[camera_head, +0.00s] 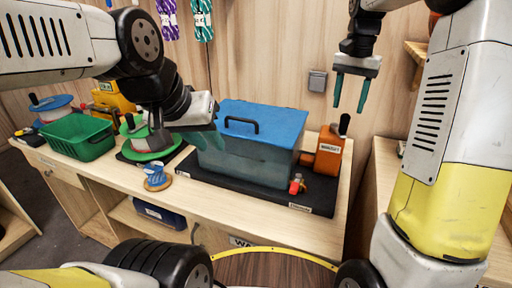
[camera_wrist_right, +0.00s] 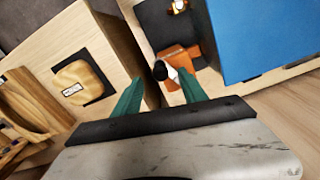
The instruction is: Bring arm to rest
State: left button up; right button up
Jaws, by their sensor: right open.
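My right gripper (camera_head: 350,102) hangs high at the right of the head view, in front of the wooden back wall, fingers pointing down. Its two green fingers are apart with nothing between them. In the right wrist view the same gripper (camera_wrist_right: 159,95) is open, above the bench side with the orange device. My left gripper (camera_head: 208,138) is over the bench, beside the left end of the blue-lidded tank (camera_head: 245,160). It is seen side-on and partly hidden by its own wrist, so its finger gap and any contact with the tank cannot be made out.
An orange device (camera_head: 329,152) with a black knob stands right of the tank; it also shows in the wrist view (camera_wrist_right: 176,62). A green basket (camera_head: 78,137), a spool (camera_head: 150,146) and a small blue item on a round wooden base (camera_head: 157,178) occupy the bench's left. A second bench (camera_head: 384,170) stands right.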

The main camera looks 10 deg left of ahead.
jog(key=shift+r, duration=0.5)
jog(key=shift+s+r, duration=0.3)
jog(key=s+a+f+n+t+y, duration=0.1)
jog(key=s+a+n+t, duration=0.1)
jog(key=s, duration=0.9)
jog(key=s+a+n+t+y, duration=0.1)
jog(key=s+n+t, duration=0.3)
jog(key=s, duration=0.8)
jog(key=shift+s+a+f, duration=0.25)
jog(key=shift+a+f, duration=0.1)
jog(key=shift+a, duration=0.55)
jog(key=shift+c, duration=0.4)
